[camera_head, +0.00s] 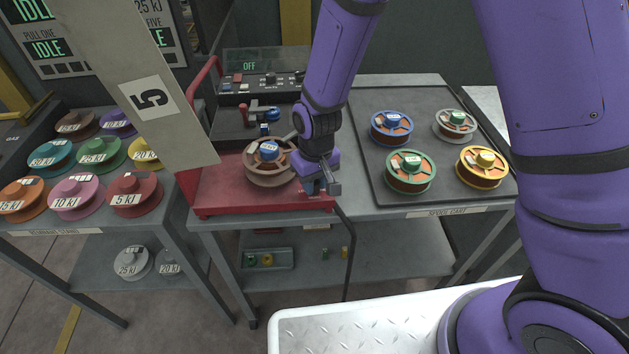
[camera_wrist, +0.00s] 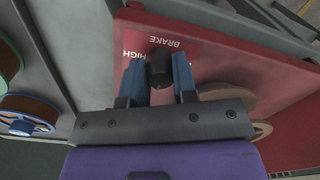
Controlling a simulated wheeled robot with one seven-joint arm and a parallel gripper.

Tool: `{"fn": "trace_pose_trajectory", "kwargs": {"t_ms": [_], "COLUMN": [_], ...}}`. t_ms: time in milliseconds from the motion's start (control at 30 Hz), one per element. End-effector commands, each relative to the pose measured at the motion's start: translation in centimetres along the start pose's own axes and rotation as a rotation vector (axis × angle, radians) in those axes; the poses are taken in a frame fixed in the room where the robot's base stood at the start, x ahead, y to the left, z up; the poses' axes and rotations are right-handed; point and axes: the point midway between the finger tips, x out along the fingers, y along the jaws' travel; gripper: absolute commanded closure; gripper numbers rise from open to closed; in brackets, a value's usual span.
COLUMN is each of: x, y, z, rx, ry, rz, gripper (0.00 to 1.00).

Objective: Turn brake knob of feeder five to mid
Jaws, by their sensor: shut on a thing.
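The feeder is a red machine (camera_head: 235,192) under a hanging plate marked 5, with a wire spool (camera_head: 268,177) on top. My gripper (camera_head: 325,186) is at the right front corner of the feeder. In the wrist view, the black brake knob (camera_wrist: 160,68) stands on the red panel (camera_wrist: 220,42), between the two blue fingers of my gripper (camera_wrist: 158,78), which are shut on it. The words BRAKE and HIGH show on the panel beside it. Other marks are hidden by the fingers, and I cannot tell which setting the knob points to. In the head view, my gripper hides the knob.
A grey spool cart (camera_head: 440,200) with several coloured spools stands at the right. At the left is a stand (camera_head: 80,222) of spools marked in kJ. A control box (camera_head: 262,88) reading OFF is behind the feeder.

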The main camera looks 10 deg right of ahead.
Motion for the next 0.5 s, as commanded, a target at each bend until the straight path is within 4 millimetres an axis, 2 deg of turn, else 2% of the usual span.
{"fn": "trace_pose_trajectory", "kwargs": {"t_ms": [67, 100, 200, 500], "x": [0.0, 0.0, 0.0, -0.13], "y": [0.01, 0.01, 0.01, 0.0], "z": [0.01, 0.01, 0.01, -0.01], "rx": [0.0, 0.0, -0.001, -0.001], "ry": [0.0, 0.0, 0.0, 0.0], "rz": [0.0, 0.0, 0.0, 0.0], "gripper": [0.97, 0.69, 0.48, 0.48]}}
